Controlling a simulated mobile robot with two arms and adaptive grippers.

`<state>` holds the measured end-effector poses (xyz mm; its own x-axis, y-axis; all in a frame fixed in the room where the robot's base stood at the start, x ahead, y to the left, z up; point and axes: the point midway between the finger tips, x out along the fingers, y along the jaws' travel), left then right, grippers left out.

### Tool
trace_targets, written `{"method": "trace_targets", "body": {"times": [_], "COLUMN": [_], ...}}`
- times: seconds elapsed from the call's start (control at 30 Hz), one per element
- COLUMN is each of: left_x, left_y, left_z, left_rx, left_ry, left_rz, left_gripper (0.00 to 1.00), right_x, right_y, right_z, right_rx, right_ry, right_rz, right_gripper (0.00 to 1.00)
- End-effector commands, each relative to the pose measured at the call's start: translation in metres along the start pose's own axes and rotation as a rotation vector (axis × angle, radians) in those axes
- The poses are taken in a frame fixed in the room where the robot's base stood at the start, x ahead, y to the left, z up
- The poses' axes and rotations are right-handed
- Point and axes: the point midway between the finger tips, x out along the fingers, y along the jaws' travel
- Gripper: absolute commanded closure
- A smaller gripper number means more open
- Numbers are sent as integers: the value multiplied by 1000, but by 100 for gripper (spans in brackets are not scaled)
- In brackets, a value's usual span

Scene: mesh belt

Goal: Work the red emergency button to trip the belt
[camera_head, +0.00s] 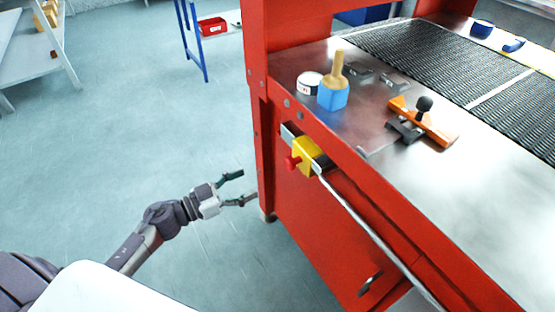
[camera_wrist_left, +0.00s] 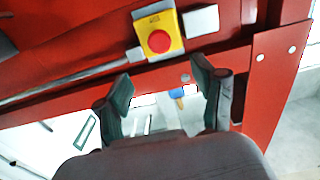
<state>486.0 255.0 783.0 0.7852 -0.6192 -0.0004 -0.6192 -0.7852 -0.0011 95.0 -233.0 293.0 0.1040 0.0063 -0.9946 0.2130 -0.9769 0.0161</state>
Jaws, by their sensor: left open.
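The red emergency button (camera_head: 292,162) sits on a yellow box (camera_head: 309,156) fixed to the side of the red machine frame, below the table edge. In the left wrist view the round red button (camera_wrist_left: 159,41) faces the camera on its yellow box (camera_wrist_left: 178,46), above the fingers. My left gripper (camera_head: 246,187) is open and empty, to the left of the button and a little lower in the head view, apart from it. Its two fingers (camera_wrist_left: 164,92) also show in the left wrist view, spread with nothing between them. My right gripper is not in view.
A metal rail (camera_head: 375,237) runs along the machine's side by the box. On the metal top stand a blue block with a wooden handle (camera_head: 333,95), a white roll (camera_head: 309,83) and an orange tool (camera_head: 424,124). The mesh belt (camera_head: 420,58) lies behind. Open floor is at left.

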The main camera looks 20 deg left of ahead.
Motion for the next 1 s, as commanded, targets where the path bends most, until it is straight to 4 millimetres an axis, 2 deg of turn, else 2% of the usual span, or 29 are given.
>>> {"method": "trace_targets", "body": {"times": [0.1, 0.23, 0.4, 0.6, 0.8, 1.0], "left_x": [21, 49, 86, 116, 128, 128], "left_y": [-1, -1, -2, -2, -2, -2], "left_z": [-3, -3, -2, -1, 0, 0], "left_rx": [1, 1, -2, -2, 0, -1], "left_ry": [5, 6, 5, 3, 1, 0], "left_rz": [-2, -3, -5, -5, -5, -5], "left_gripper": [31, 31, 31, 31, 31, 31], "right_x": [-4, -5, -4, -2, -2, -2], "right_y": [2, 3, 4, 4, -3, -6], "right_z": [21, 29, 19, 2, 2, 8], "right_rx": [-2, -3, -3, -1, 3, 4], "right_ry": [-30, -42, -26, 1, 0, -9], "right_rz": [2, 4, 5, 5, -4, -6], "right_gripper": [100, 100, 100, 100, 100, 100]}}
